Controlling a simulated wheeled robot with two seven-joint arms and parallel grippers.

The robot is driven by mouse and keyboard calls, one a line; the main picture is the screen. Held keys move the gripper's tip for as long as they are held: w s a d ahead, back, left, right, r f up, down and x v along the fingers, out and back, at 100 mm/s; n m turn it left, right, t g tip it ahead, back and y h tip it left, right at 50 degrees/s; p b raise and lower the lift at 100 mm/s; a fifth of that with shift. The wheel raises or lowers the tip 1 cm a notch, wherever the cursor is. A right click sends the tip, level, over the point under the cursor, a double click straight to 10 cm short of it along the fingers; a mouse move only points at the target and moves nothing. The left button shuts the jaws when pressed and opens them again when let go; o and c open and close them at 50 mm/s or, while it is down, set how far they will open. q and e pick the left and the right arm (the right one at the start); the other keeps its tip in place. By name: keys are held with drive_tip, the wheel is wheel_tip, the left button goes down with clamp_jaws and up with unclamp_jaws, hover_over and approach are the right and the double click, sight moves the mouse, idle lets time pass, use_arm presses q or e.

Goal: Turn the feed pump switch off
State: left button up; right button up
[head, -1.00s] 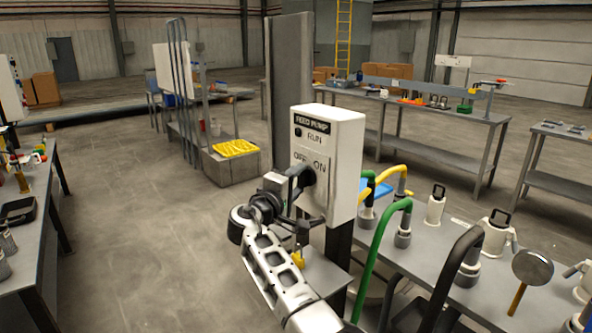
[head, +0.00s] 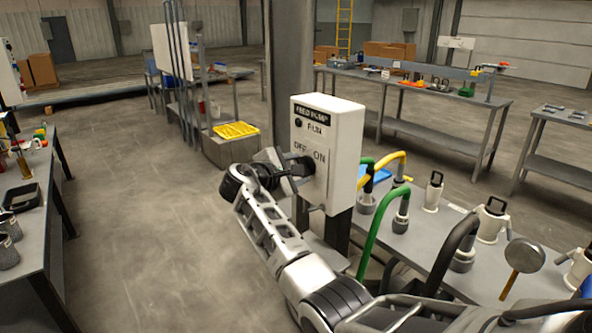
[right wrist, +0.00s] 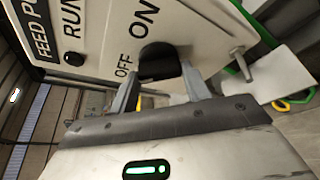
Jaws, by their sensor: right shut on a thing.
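The feed pump switch box (head: 335,140) is a white upright box on a dark post, labelled FEED PUMP, RUN, OFF and ON. Its black rotary knob (right wrist: 158,62) sits below the OFF and ON labels in the right wrist view. My right gripper (right wrist: 160,85) has its two fingers on either side of the knob, shut on it. In the head view the right gripper (head: 295,168) meets the box front, and it hides most of the knob. Which label the knob points to cannot be told. My left gripper is not in view.
A bench (head: 410,235) with green, yellow and black hoses and white jugs stands right of the box. A left bench (head: 50,215) holds a black tray and jars. Open concrete floor (head: 150,230) lies between. A yellow tray (head: 236,130) stands behind.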

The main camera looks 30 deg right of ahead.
drive_tip(key=shift+n+g, duration=0.3)
idle(0.4)
drive_tip(key=o, duration=1)
drive_tip(key=b+v, duration=0.2)
drive_tip(key=v, duration=1.4)
drive_tip(key=shift+d, duration=0.1)
